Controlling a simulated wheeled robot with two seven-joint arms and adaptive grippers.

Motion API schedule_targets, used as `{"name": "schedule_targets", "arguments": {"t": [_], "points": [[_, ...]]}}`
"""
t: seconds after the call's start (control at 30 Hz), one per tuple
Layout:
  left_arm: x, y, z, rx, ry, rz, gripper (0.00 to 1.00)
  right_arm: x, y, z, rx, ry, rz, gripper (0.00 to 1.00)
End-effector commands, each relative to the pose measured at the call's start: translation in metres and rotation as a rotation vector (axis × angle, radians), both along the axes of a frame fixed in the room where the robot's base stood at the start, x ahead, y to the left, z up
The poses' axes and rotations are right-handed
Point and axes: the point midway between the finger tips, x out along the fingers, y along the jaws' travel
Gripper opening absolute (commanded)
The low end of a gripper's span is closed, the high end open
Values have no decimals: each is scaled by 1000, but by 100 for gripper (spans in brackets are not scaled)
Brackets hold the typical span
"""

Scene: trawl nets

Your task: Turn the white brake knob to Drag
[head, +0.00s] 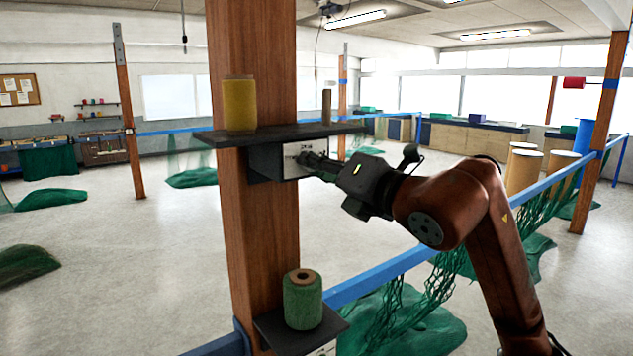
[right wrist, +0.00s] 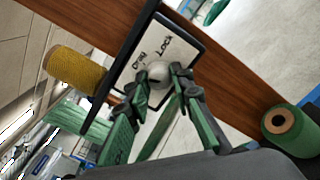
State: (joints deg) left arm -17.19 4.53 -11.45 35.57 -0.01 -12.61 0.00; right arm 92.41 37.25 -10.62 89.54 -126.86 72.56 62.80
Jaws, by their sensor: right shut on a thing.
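The white brake knob (right wrist: 158,72) is round and sits on a white plate (right wrist: 151,38) with dark lettering that reads Drag and Lock in the right wrist view. The plate also shows in the head view (head: 293,168), on the front of a dark box (head: 264,165) on the wooden post. My right gripper (right wrist: 163,84) is shut on the knob, one finger on each side; it also shows in the head view (head: 306,158), where it hides the knob. I cannot tell which word the knob points to. My left gripper is not in view.
A dark shelf (head: 345,129) above the box holds a yellow twine spool (head: 239,106) and a thin brown spool (head: 326,106). A green twine spool (head: 303,302) stands on a lower shelf (head: 270,328). A blue rail (head: 385,272) with green net (head: 425,325) runs behind my right arm.

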Motion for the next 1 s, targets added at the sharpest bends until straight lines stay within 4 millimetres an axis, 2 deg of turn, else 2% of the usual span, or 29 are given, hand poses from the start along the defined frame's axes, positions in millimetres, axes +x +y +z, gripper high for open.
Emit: {"name": "schedule_targets", "arguments": {"t": [0.1,0.4,1.0], "points": [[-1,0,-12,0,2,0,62,0,0,-2,76,53,-1,0],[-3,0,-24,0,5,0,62,0,0,0,208,149,-1,0],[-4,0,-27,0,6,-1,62,0,0,2,261,186,-1,0]]}}
